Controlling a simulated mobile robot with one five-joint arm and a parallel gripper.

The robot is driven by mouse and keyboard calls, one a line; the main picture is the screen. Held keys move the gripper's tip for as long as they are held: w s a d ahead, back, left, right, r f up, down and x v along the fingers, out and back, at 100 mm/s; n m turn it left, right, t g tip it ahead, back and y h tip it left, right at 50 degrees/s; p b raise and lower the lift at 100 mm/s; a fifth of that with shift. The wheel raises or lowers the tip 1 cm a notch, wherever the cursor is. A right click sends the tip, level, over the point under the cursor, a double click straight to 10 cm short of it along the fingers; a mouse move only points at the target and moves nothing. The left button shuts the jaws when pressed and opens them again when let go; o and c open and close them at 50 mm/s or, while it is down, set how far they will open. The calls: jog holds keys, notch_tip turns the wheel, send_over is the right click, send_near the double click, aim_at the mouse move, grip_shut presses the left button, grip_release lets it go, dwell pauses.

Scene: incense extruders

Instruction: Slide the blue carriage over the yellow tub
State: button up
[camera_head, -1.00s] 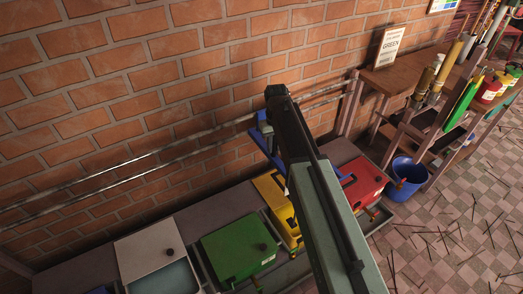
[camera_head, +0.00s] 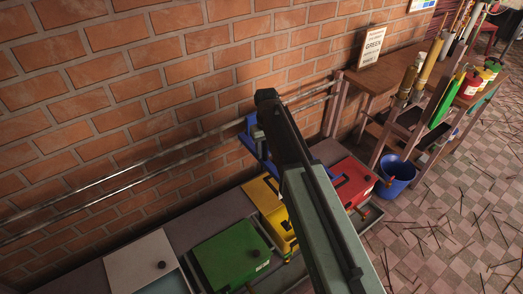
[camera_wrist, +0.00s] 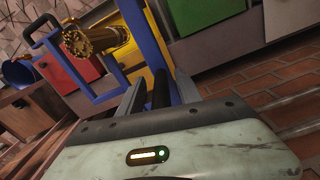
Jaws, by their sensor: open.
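The blue carriage (camera_head: 248,137) hangs on the wall rails in the head view, partly hidden behind my arm. The yellow tub (camera_head: 262,199) stands below on the bench, between the green and red tubs; my arm covers part of its right side. In the wrist view the carriage's blue bars (camera_wrist: 153,45) rise just beyond my gripper (camera_wrist: 160,88), beside a ridged brass cylinder (camera_wrist: 95,40).
Two metal rails (camera_head: 120,173) run along the brick wall. The green tub (camera_head: 232,255) and a white-lidded tub (camera_head: 145,262) stand left, the red tub (camera_head: 354,183) right. A blue bucket (camera_head: 397,175) and a wooden shelf (camera_head: 400,65) stand further right. Thin sticks litter the floor.

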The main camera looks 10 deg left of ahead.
jog(key=shift+a+r, duration=0.1)
jog(key=shift+a, duration=0.05)
jog(key=r+p, duration=0.8)
jog(key=shift+d, duration=0.2)
jog(key=shift+f, duration=0.15)
